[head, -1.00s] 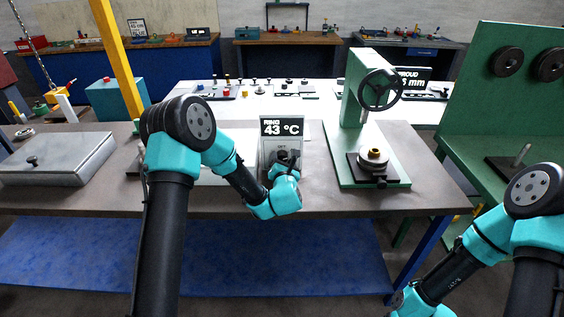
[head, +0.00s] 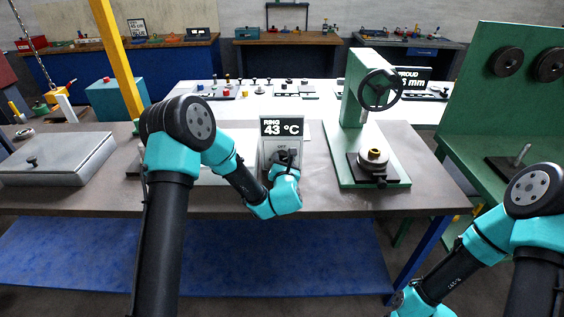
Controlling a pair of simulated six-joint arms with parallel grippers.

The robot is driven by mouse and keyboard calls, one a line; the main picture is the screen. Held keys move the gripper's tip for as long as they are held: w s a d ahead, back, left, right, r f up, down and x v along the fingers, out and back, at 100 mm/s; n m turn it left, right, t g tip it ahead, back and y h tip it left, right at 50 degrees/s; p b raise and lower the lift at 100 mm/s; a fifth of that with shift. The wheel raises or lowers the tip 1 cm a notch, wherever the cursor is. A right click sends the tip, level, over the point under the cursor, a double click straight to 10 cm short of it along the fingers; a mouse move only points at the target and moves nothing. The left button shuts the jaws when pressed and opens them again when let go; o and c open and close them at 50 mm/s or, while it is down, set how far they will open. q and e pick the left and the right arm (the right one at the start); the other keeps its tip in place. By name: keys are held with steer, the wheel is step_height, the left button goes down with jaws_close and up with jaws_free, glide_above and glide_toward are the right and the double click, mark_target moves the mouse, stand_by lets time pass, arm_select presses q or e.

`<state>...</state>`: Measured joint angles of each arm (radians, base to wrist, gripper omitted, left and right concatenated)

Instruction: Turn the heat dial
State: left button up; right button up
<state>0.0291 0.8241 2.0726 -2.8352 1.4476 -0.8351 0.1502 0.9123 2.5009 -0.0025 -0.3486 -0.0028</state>
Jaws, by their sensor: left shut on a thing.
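The heater unit (head: 268,148) stands at the middle of the bench, with a grey front panel marked "OFF". A black sign (head: 282,127) above it reads "RING 43 °C". My left gripper (head: 286,163) is at the front of this panel, shut on the heat dial, which is mostly hidden by the gripper and wrist. The dial's exact angle cannot be made out. My right arm is low at the right edge, and its gripper is not visible in the picture.
A green press (head: 356,95) with a black handwheel and a brass ring (head: 374,156) on its base stands right of the heater. A grey lidded box (head: 58,160) lies at the bench's left. The front bench strip (head: 330,200) is clear.

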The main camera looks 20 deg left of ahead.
arm_select(q)
steer(key=n, duration=0.6)
steer(key=shift+n, duration=0.3)
steer(key=n+h, duration=0.1)
steer(key=n, duration=0.4)
steer(key=shift+d+r+n, duration=0.1)
steer(key=shift+n, duration=0.2)
steer(key=o, duration=0.9)
steer(key=v, duration=1.7)
steer(key=shift+s+d+r, duration=0.1)
steer(key=shift+d+r, duration=0.1)
steer(key=shift+r, duration=0.05)
